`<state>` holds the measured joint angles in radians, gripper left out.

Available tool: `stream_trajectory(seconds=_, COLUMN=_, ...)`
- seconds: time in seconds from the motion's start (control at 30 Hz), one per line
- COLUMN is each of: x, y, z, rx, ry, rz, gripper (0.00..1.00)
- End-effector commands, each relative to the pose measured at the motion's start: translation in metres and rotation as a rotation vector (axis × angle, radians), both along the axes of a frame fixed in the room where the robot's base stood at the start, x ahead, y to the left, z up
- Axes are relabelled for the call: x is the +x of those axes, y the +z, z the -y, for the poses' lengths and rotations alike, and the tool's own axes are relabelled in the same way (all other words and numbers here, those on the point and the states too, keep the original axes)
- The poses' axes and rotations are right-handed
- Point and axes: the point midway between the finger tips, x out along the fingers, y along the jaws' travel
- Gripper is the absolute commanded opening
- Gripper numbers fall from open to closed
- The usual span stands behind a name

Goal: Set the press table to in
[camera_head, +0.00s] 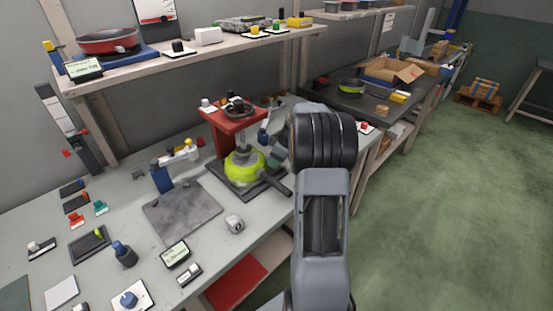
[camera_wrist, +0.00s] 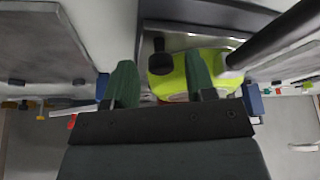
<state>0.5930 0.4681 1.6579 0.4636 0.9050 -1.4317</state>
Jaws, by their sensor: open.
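The red press (camera_head: 232,124) stands on the workbench, with a dark round handwheel on top. A lime-green pan (camera_head: 240,165) sits below its front on a dark press table (camera_head: 222,180), its black handle pointing lower right. My gripper (camera_wrist: 162,84) is open, with green fingers; it is beside the pan in the head view, partly hidden by my wrist. In the wrist view the lime-green pan (camera_wrist: 180,80) lies beyond and between the fingers. A black knob (camera_wrist: 158,60) shows between the fingertips, in front of the pan; I cannot tell whether they touch it. The press table (camera_wrist: 210,14) also shows there.
Several switches and small devices cover the bench's left. A shelf (camera_head: 200,48) with a red pan (camera_head: 108,41) hangs above.

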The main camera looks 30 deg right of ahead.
Motion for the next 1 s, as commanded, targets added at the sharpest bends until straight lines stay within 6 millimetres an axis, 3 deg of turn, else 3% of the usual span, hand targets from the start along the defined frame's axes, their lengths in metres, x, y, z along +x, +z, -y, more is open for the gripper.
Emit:
stream_trajectory(seconds=0.27, x=-0.004, y=0.011, z=0.003, rx=0.0, ry=0.0, rz=0.001, gripper=0.51)
stream_trajectory(seconds=0.7, x=-0.032, y=0.09, z=0.021, rx=-0.002, ry=-0.001, rz=0.001, gripper=0.51)
stream_trajectory(seconds=1.0, x=-0.043, y=0.122, z=0.028, rx=-0.001, ry=0.0, rz=0.0, gripper=0.51)
